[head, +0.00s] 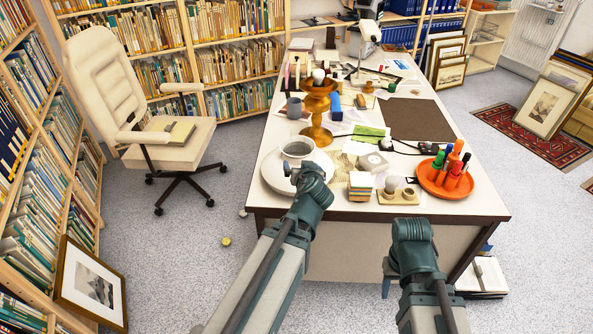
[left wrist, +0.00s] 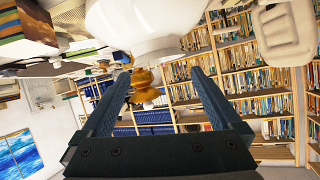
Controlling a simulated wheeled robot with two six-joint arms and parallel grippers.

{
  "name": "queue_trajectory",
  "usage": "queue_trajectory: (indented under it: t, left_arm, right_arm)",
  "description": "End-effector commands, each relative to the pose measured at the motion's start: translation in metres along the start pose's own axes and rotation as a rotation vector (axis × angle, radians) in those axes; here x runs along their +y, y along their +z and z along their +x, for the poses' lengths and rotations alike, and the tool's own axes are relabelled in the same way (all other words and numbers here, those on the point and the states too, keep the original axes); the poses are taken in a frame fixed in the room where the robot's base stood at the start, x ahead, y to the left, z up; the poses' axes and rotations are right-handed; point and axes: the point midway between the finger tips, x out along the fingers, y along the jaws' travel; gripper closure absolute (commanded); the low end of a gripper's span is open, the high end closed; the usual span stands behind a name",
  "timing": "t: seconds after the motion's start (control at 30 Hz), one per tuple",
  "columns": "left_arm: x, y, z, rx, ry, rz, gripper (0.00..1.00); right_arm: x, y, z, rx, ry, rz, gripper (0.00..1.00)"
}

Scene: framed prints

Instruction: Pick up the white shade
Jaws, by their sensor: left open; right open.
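The white shade (head: 275,175) sits at the near left corner of the desk. It has a wide round lower part and a narrower open collar on top, grey inside. The brass lamp base (head: 316,108) with a white bulb stands just behind it. My left gripper (head: 300,172) is at the shade's near right side and covers part of it. In the left wrist view, the shade (left wrist: 145,22) fills the top, and the open fingers (left wrist: 158,78) have nothing between them. Contact with the shade cannot be told. My right gripper (head: 388,284) hangs low before the desk, mostly hidden by its wrist.
A stack of small blocks (head: 361,184), a wooden holder (head: 398,196) and an orange tray (head: 446,183) with bottles line the desk's near edge. A cream chair (head: 166,135) stands left. Framed prints lean at left and right. The floor left of the desk is mostly clear.

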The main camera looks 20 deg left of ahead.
Motion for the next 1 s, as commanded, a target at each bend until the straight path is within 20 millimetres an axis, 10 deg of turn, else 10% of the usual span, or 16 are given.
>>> queue_trajectory:
  t: [0.4,1.0]
  left_arm:
    - [-0.04,-0.028,0.044,0.472,0.3,-0.081,0.02]
    - [-0.039,-0.022,0.056,0.463,0.417,-0.064,0.02]
  right_arm:
    - [-0.008,-0.005,0.082,0.0,0.0,0.0,0.5]
    - [-0.009,-0.005,0.09,0.0,0.0,0.0,0.5]
